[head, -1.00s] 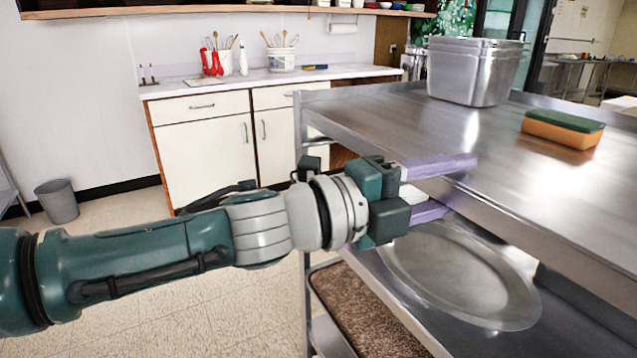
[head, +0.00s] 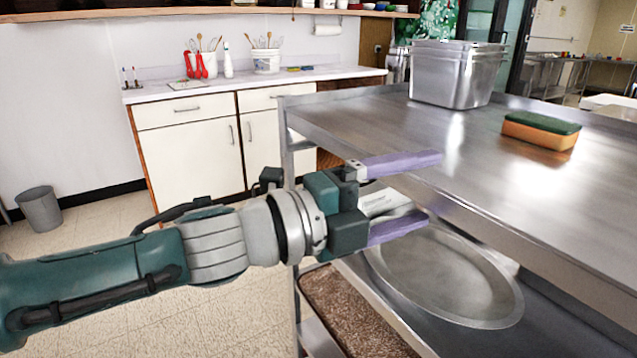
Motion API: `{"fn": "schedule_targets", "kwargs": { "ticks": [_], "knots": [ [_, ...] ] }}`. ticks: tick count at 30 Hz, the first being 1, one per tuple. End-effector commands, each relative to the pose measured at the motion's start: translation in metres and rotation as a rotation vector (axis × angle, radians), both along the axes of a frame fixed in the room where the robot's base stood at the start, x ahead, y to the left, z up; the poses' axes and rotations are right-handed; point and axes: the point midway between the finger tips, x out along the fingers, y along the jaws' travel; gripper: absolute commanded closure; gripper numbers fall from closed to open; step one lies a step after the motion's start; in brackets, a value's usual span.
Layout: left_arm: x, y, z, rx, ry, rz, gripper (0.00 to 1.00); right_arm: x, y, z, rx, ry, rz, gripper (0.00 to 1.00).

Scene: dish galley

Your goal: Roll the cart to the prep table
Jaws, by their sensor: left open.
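The steel cart (head: 385,128) fills the right side of the head view, with a top deck and lower shelves. My left gripper (head: 433,187) is open at the cart's near side. Its upper purple finger overlaps the deck edge in the picture, and its lower finger is below that edge. I cannot tell whether the fingers touch the cart. My right gripper is out of view. Steel tables (head: 555,75) stand far back at the right; I cannot tell whether one is the prep table.
Stacked steel pans (head: 452,80) and a green-and-orange sponge (head: 541,130) are on the cart's deck. An oval platter (head: 445,275) lies on a lower shelf, with a brown tray (head: 350,318) lower down. A white counter (head: 190,135) and a grey bin (head: 40,209) stand behind. Floor at left is clear.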

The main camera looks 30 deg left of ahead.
Motion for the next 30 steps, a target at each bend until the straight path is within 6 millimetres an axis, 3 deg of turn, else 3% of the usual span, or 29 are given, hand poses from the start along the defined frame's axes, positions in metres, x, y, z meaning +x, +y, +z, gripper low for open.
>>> {"fn": "schedule_targets", "kwargs": {
  "ticks": [21,30],
  "knots": [
    [-0.072,0.036,0.000,0.000,0.002,0.001,0.15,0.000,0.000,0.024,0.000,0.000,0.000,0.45],
    [-0.088,0.044,0.000,0.001,-0.001,0.000,0.15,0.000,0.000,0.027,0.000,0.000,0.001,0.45]
  ]
}}
